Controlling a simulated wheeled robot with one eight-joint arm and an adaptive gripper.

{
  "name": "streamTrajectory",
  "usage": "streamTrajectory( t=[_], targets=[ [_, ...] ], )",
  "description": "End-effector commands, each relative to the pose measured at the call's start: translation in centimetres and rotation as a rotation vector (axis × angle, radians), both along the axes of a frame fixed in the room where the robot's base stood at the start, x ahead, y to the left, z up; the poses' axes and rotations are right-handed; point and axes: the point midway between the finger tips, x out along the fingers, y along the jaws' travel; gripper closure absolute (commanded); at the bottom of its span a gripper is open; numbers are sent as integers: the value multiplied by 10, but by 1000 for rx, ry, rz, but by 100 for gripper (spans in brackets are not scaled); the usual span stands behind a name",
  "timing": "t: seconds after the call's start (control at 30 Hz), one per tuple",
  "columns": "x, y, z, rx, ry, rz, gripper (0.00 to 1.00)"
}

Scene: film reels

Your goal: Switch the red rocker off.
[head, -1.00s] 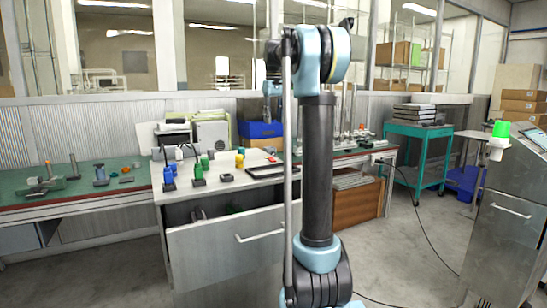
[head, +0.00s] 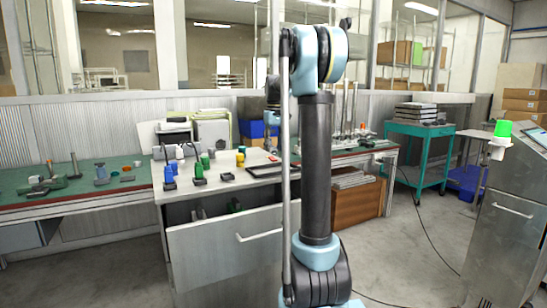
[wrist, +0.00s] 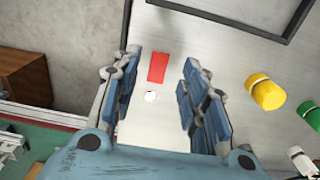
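The red rocker (wrist: 157,67) shows in the wrist view as a flat red rectangle on a pale tabletop. A small round white spot (wrist: 151,96) lies just below it in the picture. My gripper (wrist: 161,68) is open, with one blue-grey finger on each side of the rocker in the picture. Nothing is between the fingers; I cannot tell its height above the rocker. In the head view my arm hides most of the gripper. Which way the rocker is tipped is not clear.
A black-framed tray (wrist: 238,32) lies beyond the rocker. Yellow (wrist: 267,93) and green (wrist: 307,112) objects stand to the right. The tabletop edge is at left, with a brown cabinet (wrist: 24,80) below. The head view shows bottles and an open drawer (head: 225,238).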

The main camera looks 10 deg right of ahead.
Motion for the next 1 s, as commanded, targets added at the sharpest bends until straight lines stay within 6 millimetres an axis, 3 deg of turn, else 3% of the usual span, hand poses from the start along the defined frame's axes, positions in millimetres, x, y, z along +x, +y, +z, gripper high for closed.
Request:
streamTrajectory(
  t=[0.1, 0.3, 0.67, 0.7, 0.87, 1.0],
  targets=[
    [0, 0, -18, 0, 0, 0, 60],
    [0, 0, -36, 0, 0, 0, 60],
    [0, 0, -41, 0, 0, 0, 60],
    [0, 0, -41, 0, 0, 0, 62],
    [0, 0, -41, 0, 0, 0, 99],
    [0, 0, -41, 0, 0, 0, 100]
  ],
)
